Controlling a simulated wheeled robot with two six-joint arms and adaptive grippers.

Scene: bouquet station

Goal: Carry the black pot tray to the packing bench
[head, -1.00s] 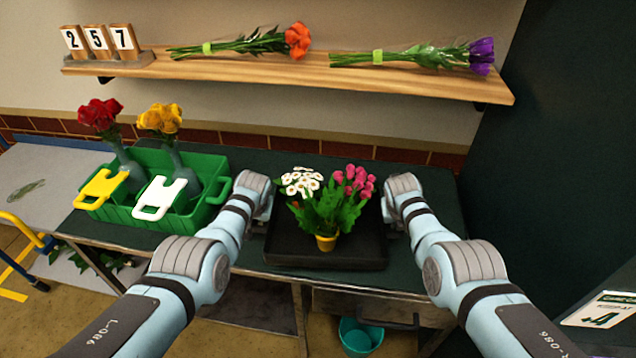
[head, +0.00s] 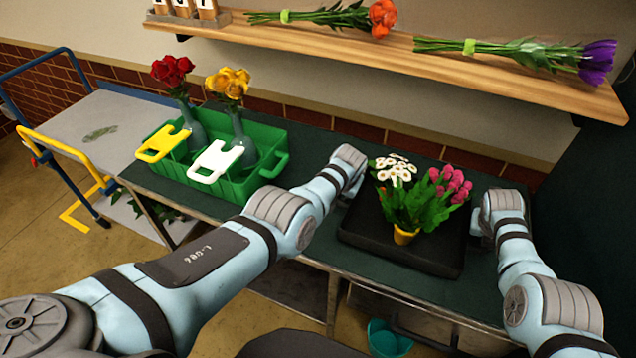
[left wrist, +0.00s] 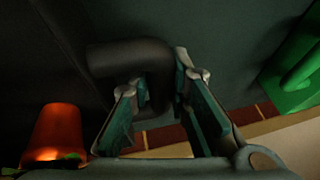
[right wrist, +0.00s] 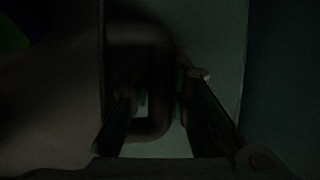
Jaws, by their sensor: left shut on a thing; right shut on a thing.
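The black pot tray (head: 362,236) is over the dark green bench top (head: 215,205), between my two arms. I cannot tell whether it touches the bench. White daisies (head: 394,169) and pink tulips (head: 450,184) stand upright over it, with a yellow pot (head: 404,235) in front. My left gripper (left wrist: 160,85) is shut on the tray's left handle (left wrist: 120,57), with an orange-lit pot (left wrist: 60,132) beside it. My right gripper (right wrist: 160,88) is shut on the right handle (right wrist: 140,38) in a very dark view. The head view mostly hides both sets of fingers.
A green crate (head: 240,188) with red and yellow flowers in vases stands left of the tray. A cart (head: 95,125) with blue and yellow rails is at far left. A wooden shelf (head: 400,58) with bouquets runs above. A teal bucket (head: 390,338) is below the bench.

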